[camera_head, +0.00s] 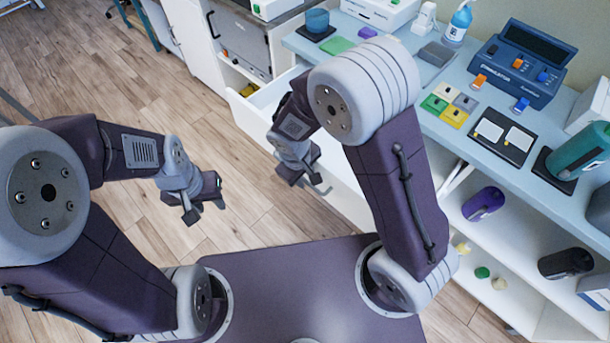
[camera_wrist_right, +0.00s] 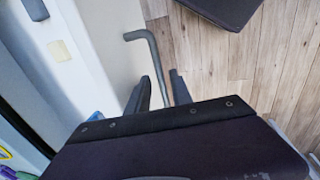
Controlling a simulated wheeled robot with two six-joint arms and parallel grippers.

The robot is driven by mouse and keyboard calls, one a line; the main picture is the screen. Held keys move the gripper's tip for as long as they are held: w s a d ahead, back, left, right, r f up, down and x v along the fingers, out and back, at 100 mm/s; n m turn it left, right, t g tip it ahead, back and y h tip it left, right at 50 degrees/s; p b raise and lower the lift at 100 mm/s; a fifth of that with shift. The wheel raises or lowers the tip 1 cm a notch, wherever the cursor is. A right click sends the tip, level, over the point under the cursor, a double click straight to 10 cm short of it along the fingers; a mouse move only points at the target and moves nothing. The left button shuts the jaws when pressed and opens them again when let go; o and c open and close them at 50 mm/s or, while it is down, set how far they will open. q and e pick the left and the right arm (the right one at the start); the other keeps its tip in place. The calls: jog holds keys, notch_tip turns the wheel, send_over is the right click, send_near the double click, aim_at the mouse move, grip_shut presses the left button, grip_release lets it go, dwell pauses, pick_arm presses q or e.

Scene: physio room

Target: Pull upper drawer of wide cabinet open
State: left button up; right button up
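The wide cabinet (camera_head: 490,170) has a pale blue top. Its white upper drawer (camera_head: 243,108) stands out from the cabinet, partly open, with some of its inside visible behind my right arm. The drawer's grey bar handle shows in the right wrist view (camera_wrist_right: 148,50). My right gripper (camera_head: 308,183) is at the drawer front. In the right wrist view its two fingers (camera_wrist_right: 160,92) stand apart with the handle running between them; I cannot tell whether either touches it. My left gripper (camera_head: 204,211) is open and empty over the floor, left of the drawer.
The cabinet top holds a blue stimulator (camera_head: 520,62), coloured pads (camera_head: 452,116), a teal bottle (camera_head: 583,150) and other items. Open shelves (camera_head: 530,225) below hold a purple item and a dark bottle. Wooden floor (camera_head: 110,75) lies clear to the left of the drawer.

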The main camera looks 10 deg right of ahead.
notch_tip(320, 180, up, 9)
jog(key=s+a+p, duration=0.1)
jog(key=p, duration=0.1)
jog(key=shift+a, duration=0.2)
dwell(0.5)
jog(key=w+d+r+m+p, duration=0.1)
jog(key=d+r+m+p, duration=0.25)
jog(key=d+r, duration=0.35)
jog(key=s+d+f+m+y+p, duration=0.1)
jog(key=s+d+m+y+p, duration=0.1)
jog(key=s+d+m, duration=0.2)
jog(key=s+d, duration=0.2)
jog(key=s, duration=0.1)
jog(key=shift+s+f, duration=0.15)
jog(key=shift+f, duration=0.2)
